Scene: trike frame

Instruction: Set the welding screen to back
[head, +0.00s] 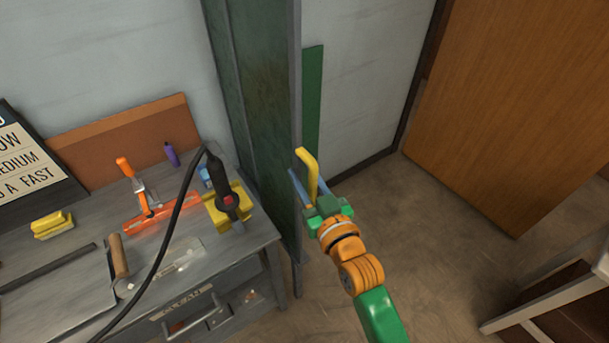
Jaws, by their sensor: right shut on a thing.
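The welding screen (262,90) is a tall dark green panel in a grey frame, standing upright at the right end of the workbench. A yellow handle (309,165) shows beside the screen's right frame post. My right gripper (309,188) is shut on the yellow handle, its fingers on either side of it. The handle's lower part is hidden by the gripper, so how it joins the screen is not clear. My left gripper is not in view.
The grey workbench (60,258) at left holds an orange clamp (148,214), a yellow block (52,225) and a black corded tool (226,190). A wooden door (510,110) stands at right. Open floor (430,250) lies right of the screen.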

